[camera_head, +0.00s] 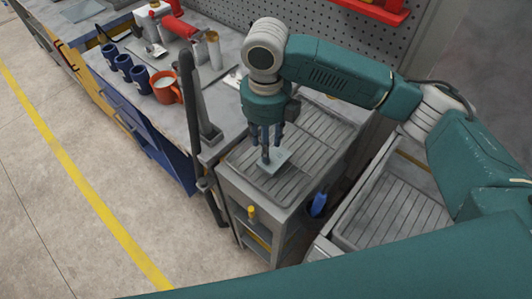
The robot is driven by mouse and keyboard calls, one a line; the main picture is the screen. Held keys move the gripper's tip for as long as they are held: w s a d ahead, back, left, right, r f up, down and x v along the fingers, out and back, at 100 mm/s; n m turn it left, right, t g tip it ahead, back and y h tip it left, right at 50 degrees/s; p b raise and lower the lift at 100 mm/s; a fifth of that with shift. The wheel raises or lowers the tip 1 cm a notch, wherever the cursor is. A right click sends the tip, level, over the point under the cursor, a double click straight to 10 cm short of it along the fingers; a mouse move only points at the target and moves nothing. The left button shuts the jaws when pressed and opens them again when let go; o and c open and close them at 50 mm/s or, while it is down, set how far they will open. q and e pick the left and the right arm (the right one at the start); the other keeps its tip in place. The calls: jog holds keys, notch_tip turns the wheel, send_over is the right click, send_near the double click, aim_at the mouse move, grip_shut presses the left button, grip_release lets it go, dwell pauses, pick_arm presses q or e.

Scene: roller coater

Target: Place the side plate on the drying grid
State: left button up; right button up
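A small grey-green square plate (280,162), which looks like the side plate, is at the left part of the ribbed metal drying grid (322,128). It looks roughly flat, resting on the grid or just above it; I cannot tell which. My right gripper (267,150) reaches in from the right and points down, with its fingertips at the plate. The fingers hide part of the plate, and whether they grip it is too small to tell. My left gripper is not in view.
A second ribbed tray (395,210) stands to the right. A dark upright lever (190,100) rises left of the grid. The workbench holds an orange mug (166,88), several dark blue cups (123,66) and red tools. A pegboard (300,35) stands behind. Floor at left is clear.

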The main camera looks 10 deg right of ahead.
notch_tip(320, 180, up, 7)
jog(key=b, duration=0.1)
jog(key=shift+a, duration=0.1)
dwell(0.6)
